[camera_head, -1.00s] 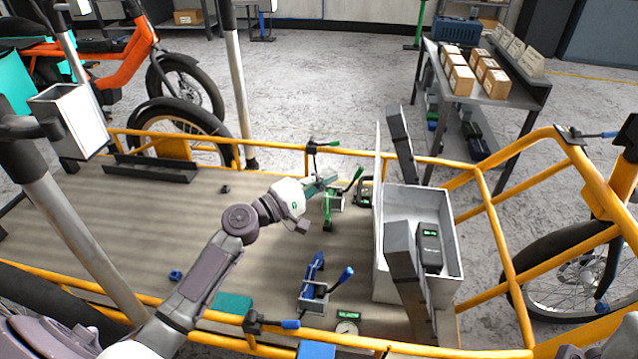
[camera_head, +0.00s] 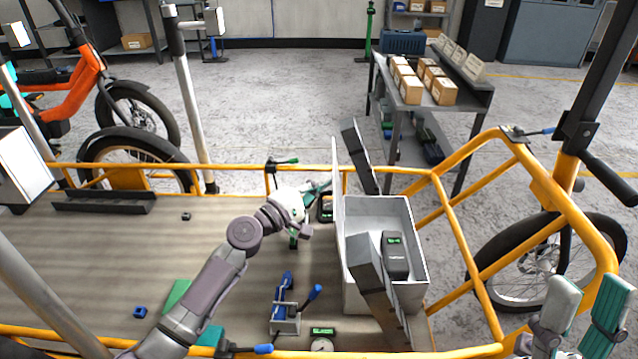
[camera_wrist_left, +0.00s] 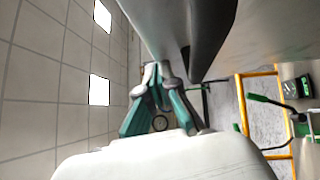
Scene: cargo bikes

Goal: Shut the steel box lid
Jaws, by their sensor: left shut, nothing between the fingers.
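The steel box (camera_head: 412,240) stands at the right end of the cargo bed with its top open. Its lid (camera_head: 339,205) stands upright along the box's left side, seen nearly edge-on. My left gripper (camera_head: 322,187) is shut and empty, just left of the lid; I cannot tell whether it touches. In the left wrist view the shut fingertips (camera_wrist_left: 156,72) are below a large grey surface that looks like the lid (camera_wrist_left: 175,25). My right gripper (camera_head: 585,308) is at the lower right, open, its fingers apart, well away from the box.
A black device with a green display (camera_head: 395,256) is in the box. Dark slanted bars (camera_head: 359,157) stand close by the box. Yellow rails (camera_head: 455,225) edge the bed.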

